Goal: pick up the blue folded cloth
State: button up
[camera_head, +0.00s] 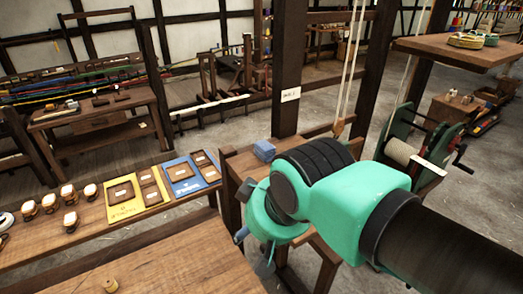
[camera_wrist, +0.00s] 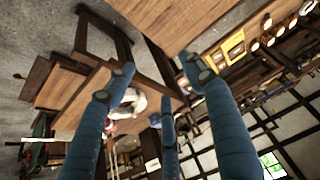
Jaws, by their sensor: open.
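The blue folded cloth (camera_head: 264,151) lies on a small wooden table (camera_head: 240,165) beside a dark post in the head view. My gripper (camera_head: 248,228) is in front of and below the cloth in that picture, apart from it, with my teal wrist close at its right. In the wrist view my gripper (camera_wrist: 158,92) has its blue fingers spread, with nothing held between them. A small blue patch shows past the fingers there, but I cannot tell whether it is the cloth.
A long bench at left holds a yellow board (camera_head: 135,198), a blue board (camera_head: 190,174) and several small jars. A green winding machine (camera_head: 415,150) stands at right. Dark posts rise behind the cloth.

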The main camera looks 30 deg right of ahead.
dwell(0.4)
jog(key=o, duration=0.8)
